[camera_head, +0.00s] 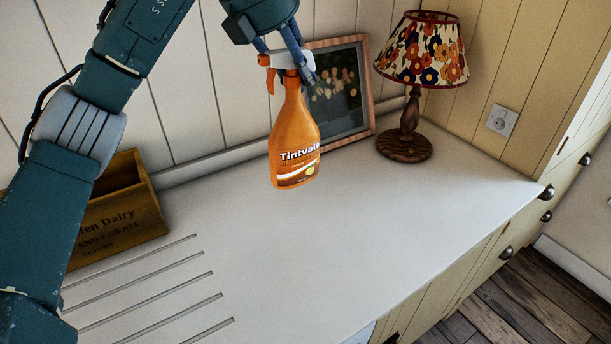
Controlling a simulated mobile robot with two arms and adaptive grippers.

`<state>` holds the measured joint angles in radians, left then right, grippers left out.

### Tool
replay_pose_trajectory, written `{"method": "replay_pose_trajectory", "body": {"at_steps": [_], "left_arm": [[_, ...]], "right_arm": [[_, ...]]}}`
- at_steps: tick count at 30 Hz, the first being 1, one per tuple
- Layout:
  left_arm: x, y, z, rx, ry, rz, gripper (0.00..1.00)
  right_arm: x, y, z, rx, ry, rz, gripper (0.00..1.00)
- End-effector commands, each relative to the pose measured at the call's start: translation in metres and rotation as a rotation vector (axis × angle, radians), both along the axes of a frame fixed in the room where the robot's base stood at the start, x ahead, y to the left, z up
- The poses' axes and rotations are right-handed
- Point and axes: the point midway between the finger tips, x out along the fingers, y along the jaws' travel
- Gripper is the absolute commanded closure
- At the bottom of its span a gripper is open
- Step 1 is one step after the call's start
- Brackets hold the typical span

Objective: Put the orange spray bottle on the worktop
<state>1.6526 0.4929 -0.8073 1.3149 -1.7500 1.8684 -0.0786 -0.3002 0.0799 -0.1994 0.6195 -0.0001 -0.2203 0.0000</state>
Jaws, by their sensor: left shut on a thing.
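The orange spray bottle (294,135), with a Tintvale label and a white and orange spray head, hangs upright from my left gripper (290,62). The left gripper is shut on the bottle at its spray head. The bottle shows over the white worktop (330,250), in front of the back wall. I cannot tell for sure whether its base is just above the worktop or touching it. My right gripper is not in view.
A wooden crate (122,215) stands at the left, partly behind my left arm. A framed picture (358,105) leans on the wall behind the bottle, beside a lamp (407,140). Drain grooves mark the front left. The worktop's middle and right are clear.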

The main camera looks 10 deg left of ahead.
Motion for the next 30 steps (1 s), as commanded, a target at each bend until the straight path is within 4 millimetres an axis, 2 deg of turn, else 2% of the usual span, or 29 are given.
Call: {"method": "replay_pose_trajectory", "body": {"at_steps": [1, 3, 12, 27, 30], "left_arm": [[0.000, 0.001, -0.015, 0.001, 0.002, 0.001, 1.00], [0.000, 0.001, -0.033, 0.000, 0.003, 0.000, 1.00], [0.000, 0.001, -0.104, -0.002, 0.002, 0.001, 1.00], [0.000, 0.000, -0.160, -0.003, -0.002, 0.001, 1.00], [0.000, 0.000, -0.165, -0.002, -0.003, 0.000, 1.00]], "right_arm": [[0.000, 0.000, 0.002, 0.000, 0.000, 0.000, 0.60], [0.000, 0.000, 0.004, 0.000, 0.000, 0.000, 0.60], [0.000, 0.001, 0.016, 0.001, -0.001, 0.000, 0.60], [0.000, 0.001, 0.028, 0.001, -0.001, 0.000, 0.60], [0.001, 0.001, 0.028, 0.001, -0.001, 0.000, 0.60]]}}
